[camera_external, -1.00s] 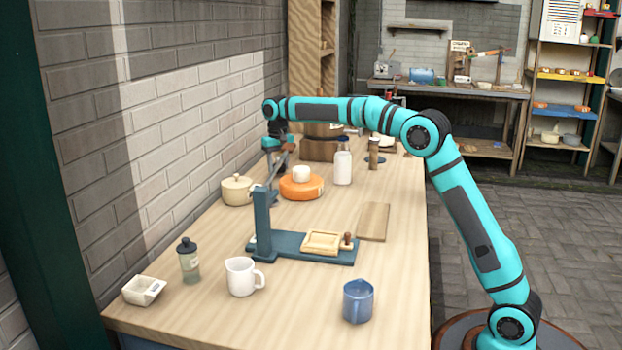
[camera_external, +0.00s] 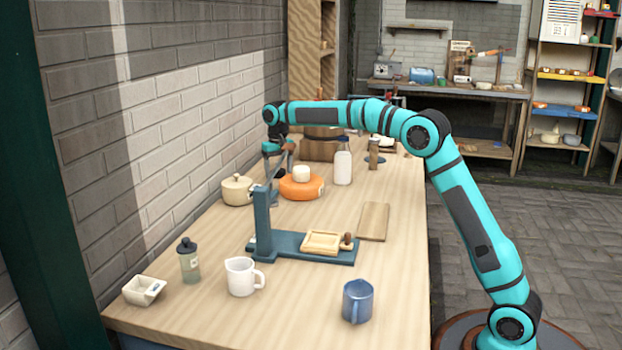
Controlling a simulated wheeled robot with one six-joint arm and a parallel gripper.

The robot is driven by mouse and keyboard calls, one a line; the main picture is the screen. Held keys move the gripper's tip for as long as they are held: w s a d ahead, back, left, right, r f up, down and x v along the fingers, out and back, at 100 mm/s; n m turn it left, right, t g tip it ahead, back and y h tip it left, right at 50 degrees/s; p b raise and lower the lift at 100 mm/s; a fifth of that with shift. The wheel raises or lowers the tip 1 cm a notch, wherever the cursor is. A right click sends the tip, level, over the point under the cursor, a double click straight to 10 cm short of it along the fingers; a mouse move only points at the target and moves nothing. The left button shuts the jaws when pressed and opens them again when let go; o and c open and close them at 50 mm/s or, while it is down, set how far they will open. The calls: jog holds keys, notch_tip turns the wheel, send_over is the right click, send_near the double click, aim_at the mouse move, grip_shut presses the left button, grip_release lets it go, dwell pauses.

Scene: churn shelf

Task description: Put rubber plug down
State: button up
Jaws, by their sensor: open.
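My gripper (camera_external: 280,169) is open over the back left of the wooden table, pointing down. It is just left of an orange round block (camera_external: 301,188) with a small white cylinder (camera_external: 301,173) on top. I cannot tell for certain which thing is the rubber plug. Nothing is clearly seen between the fingers.
A cream lidded pot (camera_external: 237,190) stands left of my gripper, and a white bottle (camera_external: 342,165) to the right. A wooden tub (camera_external: 320,148) is behind. A white jug (camera_external: 240,277) and blue mug (camera_external: 357,301) stand in front. The table's right side is mostly clear.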

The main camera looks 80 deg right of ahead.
notch_tip(320, 180, up, 12)
jog(key=shift+r, duration=0.1)
dwell(0.4)
jog(key=s+a+r+n+t+h, duration=0.15)
jog(key=s+a+r+t, duration=0.25)
jog(key=s+a+r, duration=0.55)
jog(key=s+a+r+n+t, duration=0.3)
jog(key=s+a+r+t, duration=0.3)
jog(key=s+a, duration=0.65)
jog(key=s+a+f+n+t, duration=0.1)
jog(key=s+a, duration=0.3)
jog(key=s, duration=0.5)
jog(key=s+a+f+n+t+y, duration=0.1)
jog(key=s+a+t, duration=0.3)
jog(key=s, duration=0.6)
jog(key=s+a+f+n+t, duration=0.2)
jog(key=s+a, duration=0.3)
jog(key=s, duration=0.5)
jog(key=shift+s+f, duration=0.2)
jog(key=shift+f, duration=0.45)
